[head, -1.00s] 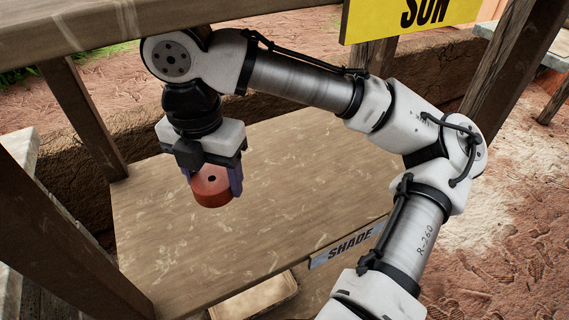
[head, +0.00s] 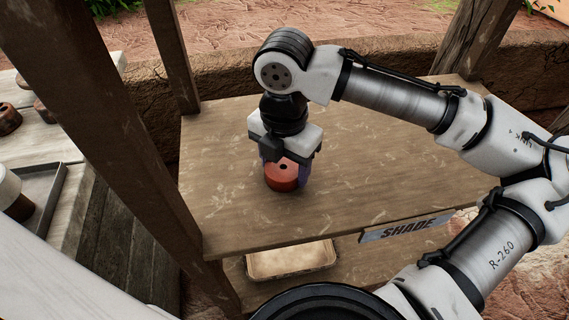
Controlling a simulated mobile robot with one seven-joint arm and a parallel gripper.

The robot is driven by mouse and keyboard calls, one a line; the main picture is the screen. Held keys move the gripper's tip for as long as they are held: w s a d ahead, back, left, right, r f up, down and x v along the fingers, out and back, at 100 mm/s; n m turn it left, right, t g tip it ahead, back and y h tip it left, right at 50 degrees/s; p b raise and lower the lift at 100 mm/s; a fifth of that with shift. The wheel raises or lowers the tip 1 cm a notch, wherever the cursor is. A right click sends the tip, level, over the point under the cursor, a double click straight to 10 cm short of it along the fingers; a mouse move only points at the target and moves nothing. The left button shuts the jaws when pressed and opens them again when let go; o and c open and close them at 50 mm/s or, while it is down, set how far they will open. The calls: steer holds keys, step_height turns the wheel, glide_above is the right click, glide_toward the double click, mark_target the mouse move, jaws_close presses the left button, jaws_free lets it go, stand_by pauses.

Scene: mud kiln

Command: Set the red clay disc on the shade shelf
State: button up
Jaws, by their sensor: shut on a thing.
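The red clay disc (head: 282,180) is a short round block with a dark hole in its top. My gripper (head: 285,174) points down and is shut on it, with a finger on either side. The shade shelf (head: 375,160) is a wooden board with a "SHADE" sign (head: 406,228) on its front edge. The disc is over the left-middle part of this board, very low. I cannot tell whether its underside touches the wood.
Wooden posts (head: 172,55) stand at the shelf's left side. A shallow tray (head: 291,260) sits below the shelf. At far left, a pale table holds brown pieces (head: 8,118) and a grey tray (head: 50,190). The rest of the shelf board is bare.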

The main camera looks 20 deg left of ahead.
mark_target(284, 171)
steer(key=shift+f, duration=0.15)
steer(key=o, duration=1.1)
step_height(284, 171, up, 8)
steer(key=shift+f+p, duration=0.1)
steer(key=shift+p, duration=0.7)
